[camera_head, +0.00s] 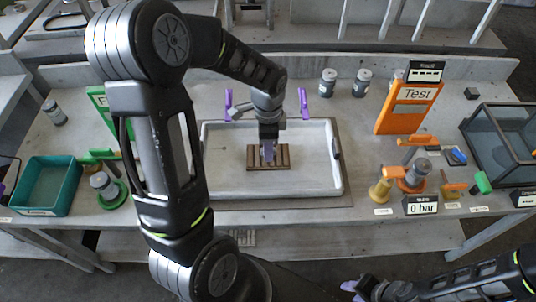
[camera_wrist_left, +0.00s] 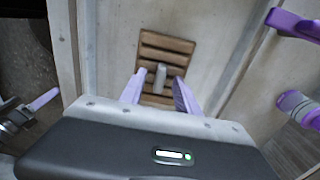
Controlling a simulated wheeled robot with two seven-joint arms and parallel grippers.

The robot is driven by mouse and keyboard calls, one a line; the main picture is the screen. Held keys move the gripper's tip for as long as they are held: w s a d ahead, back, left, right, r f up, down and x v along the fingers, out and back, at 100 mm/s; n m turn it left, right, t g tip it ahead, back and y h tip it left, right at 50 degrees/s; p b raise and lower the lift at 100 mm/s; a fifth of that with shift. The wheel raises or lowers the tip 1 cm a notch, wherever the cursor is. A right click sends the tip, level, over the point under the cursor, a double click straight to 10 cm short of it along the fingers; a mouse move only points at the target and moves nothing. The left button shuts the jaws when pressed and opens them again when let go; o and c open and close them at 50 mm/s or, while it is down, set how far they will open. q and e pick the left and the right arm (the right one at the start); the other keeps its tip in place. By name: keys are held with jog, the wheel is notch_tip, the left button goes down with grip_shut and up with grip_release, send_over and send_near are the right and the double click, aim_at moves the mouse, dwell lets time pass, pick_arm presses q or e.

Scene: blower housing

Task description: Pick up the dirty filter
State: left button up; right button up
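The dirty filter (camera_head: 284,159) is a brown slatted block lying flat in a pale tray-like housing (camera_head: 225,180). In the left wrist view the filter (camera_wrist_left: 164,48) has a small grey upright handle (camera_wrist_left: 160,76) at its middle. My left gripper (camera_head: 268,154) points down over the filter. In the left wrist view its purple fingers (camera_wrist_left: 159,92) are apart, with the handle showing between them; I cannot tell whether they touch it. My right gripper (camera_head: 355,288) is at the bottom of the head view, away from the filter, and its finger gap is unclear.
Purple latches (camera_head: 228,103) (camera_head: 304,103) stand at the housing's far edge. A teal bin (camera_head: 48,187) is at the left. An orange Test sign (camera_head: 408,107), a gauge marked 0 bar (camera_head: 422,205) and a glass box (camera_head: 503,140) are at the right. Grey canisters (camera_head: 328,82) stand behind.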

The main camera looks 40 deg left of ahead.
pick_arm(q)
jog(key=shift+c, duration=0.4)
grip_shut()
dwell(0.4)
